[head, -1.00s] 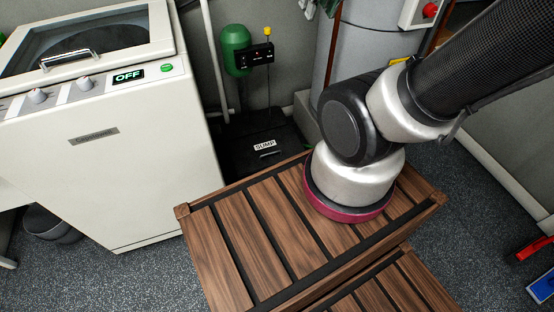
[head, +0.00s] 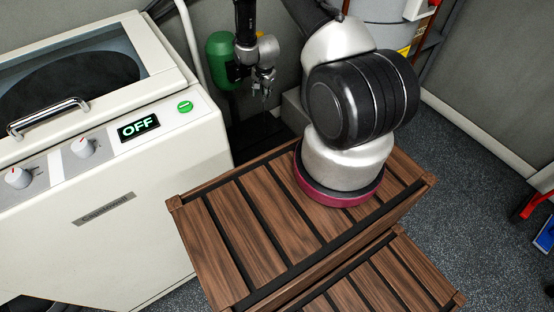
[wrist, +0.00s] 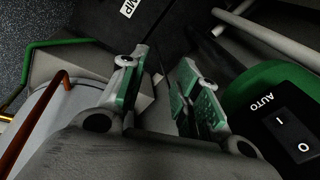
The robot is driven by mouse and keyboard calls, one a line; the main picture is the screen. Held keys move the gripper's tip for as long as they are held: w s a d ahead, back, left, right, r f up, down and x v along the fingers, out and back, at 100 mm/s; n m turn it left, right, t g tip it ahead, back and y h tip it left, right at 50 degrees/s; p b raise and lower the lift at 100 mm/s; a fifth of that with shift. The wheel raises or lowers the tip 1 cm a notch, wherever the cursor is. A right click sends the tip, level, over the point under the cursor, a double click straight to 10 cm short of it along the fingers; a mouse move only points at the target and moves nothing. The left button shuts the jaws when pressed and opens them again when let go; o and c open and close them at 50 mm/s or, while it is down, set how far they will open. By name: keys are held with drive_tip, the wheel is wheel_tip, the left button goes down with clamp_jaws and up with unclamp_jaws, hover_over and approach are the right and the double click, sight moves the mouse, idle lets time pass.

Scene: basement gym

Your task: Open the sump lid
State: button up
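The sump lid (head: 258,135) is a dark panel low in the corner between the white machine and the wooden steps; much of it is hidden in the head view. In the wrist view the black lid (wrist: 165,35) lies beyond the fingers, with part of its white label at the top edge. It looks shut, and its handle cannot be made out. My gripper (head: 264,92) points down above the lid. In the wrist view my gripper (wrist: 157,80) has its two green-padded fingers apart, with nothing between them.
A green pump tank (head: 221,55) is beside my gripper; its black switch box (wrist: 285,120) shows close on the right in the wrist view. The white machine (head: 180,150) reads OFF. Slatted wooden steps (head: 270,215) stand in front. A grey cylinder (head: 385,35) is behind.

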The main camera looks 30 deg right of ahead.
drive_tip(key=s+f+m, duration=0.1)
drive_tip(key=s+f, duration=0.3)
drive_tip(key=f, duration=0.7)
drive_tip(key=s+f+m, duration=0.2)
drive_tip(key=s+f, duration=0.3)
drive_tip(key=f, duration=0.7)
drive_tip(key=s+a+f+m, duration=0.1)
drive_tip(key=s+f, duration=0.3)
drive_tip(key=f, duration=0.8)
drive_tip(key=shift+s+g, duration=0.3)
drive_tip(key=shift+w+f, duration=0.15)
drive_tip(key=shift+f, duration=0.35)
clamp_jaws()
